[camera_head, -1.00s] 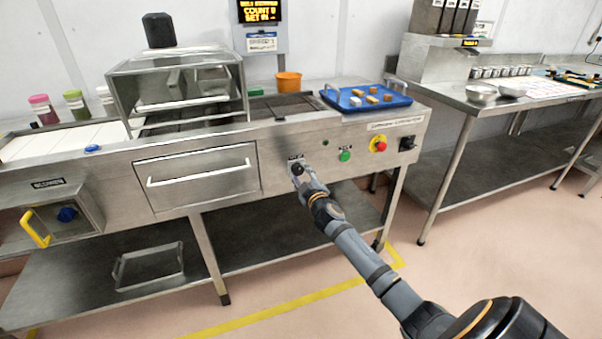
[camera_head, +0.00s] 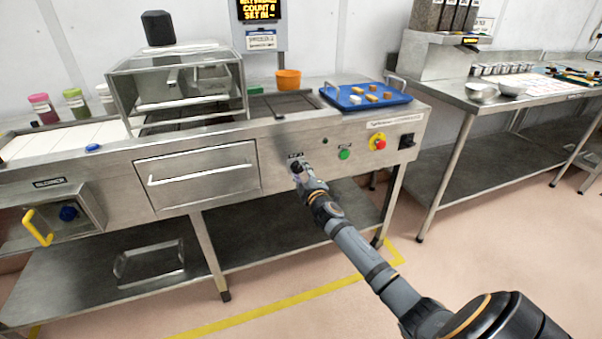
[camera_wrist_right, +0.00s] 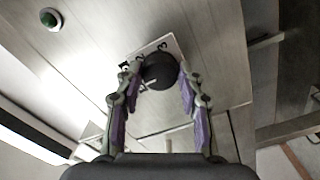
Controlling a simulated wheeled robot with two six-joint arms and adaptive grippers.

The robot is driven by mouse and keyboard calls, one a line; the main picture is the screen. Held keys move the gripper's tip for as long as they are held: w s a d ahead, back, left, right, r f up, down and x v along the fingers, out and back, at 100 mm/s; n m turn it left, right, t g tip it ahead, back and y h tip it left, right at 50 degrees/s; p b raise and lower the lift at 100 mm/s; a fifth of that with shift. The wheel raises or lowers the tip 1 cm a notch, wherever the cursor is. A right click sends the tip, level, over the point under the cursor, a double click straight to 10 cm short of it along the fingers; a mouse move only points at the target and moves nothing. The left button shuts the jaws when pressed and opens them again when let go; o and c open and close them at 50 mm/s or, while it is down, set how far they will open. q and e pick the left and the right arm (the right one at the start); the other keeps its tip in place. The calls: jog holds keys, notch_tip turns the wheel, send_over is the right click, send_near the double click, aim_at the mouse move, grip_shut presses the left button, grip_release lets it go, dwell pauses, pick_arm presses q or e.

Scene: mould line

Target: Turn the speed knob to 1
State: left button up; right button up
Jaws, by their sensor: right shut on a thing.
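The speed knob (camera_wrist_right: 160,72) is black and round and sits on a pale numbered plate (camera_wrist_right: 172,44) on the metal front panel. A 2 and a 3 can be made out on the plate; part of it is hidden by a finger. My right gripper (camera_wrist_right: 158,82) is shut on the knob, one finger on each side. In the head view my right gripper (camera_head: 299,170) reaches the panel and mostly hides the knob. The exact setting of the knob cannot be read. My left gripper is in neither view.
A green button (camera_head: 344,154) and a red emergency button on yellow (camera_head: 378,142) are right of the knob. A black switch (camera_head: 406,141) is farther right. A drawer (camera_head: 200,176) with a long handle is to the left. A blue tray (camera_head: 365,98) stands above.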

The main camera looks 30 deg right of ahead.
jog(key=o, duration=1.2)
jog(key=shift+s, duration=0.1)
jog(key=v, duration=1.2)
jog(key=shift+a, duration=0.1)
jog(key=shift+f, duration=0.1)
